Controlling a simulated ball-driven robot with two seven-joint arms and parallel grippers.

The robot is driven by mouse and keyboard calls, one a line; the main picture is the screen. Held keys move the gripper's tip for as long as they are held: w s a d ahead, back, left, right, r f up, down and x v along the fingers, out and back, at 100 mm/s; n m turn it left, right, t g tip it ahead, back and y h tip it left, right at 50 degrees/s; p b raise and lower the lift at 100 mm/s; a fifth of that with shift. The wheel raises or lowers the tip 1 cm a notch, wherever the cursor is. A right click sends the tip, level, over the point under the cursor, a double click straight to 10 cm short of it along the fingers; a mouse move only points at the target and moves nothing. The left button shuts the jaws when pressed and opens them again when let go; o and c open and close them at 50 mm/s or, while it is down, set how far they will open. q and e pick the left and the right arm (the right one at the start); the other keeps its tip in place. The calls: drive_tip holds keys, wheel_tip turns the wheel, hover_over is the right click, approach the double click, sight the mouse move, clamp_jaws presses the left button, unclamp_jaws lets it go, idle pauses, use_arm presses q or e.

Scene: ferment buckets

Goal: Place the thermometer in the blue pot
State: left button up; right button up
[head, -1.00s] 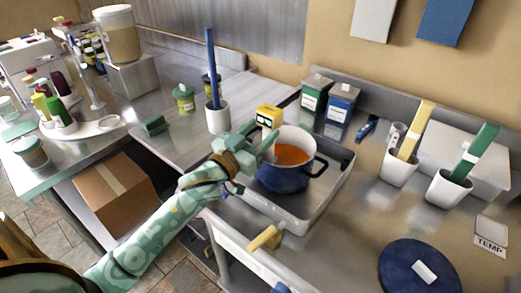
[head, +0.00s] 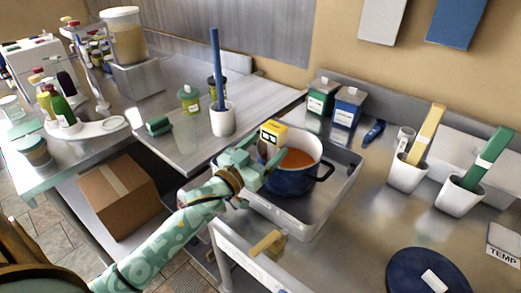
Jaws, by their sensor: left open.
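The thermometer (head: 273,132) has a yellow head with a dark display. It stands roughly upright at the left side of the blue pot (head: 292,182), its head above the rim. Its lower part is hidden by my gripper and the pot wall, so I cannot tell how deep it reaches. The pot holds orange liquid. My left gripper (head: 262,160) is open, just below the yellow head at the pot's left rim. Whether its fingers still touch the thermometer is unclear. My right gripper is not in view.
The pot stands in a metal tray (head: 335,200) on the counter. A white cup with a blue stick (head: 222,120) is to the left. White cups (head: 407,174) with coloured sticks and a dark blue disc (head: 405,275) are to the right.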

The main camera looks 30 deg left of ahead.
use_arm(q)
drive_tip(key=s+a+f+p, duration=0.1)
drive_tip(key=s, duration=1)
drive_tip(key=shift+s+a+f, duration=0.2)
drive_tip(key=shift+s+a, duration=0.1)
drive_tip(key=shift+s, duration=0.1)
idle(0.5)
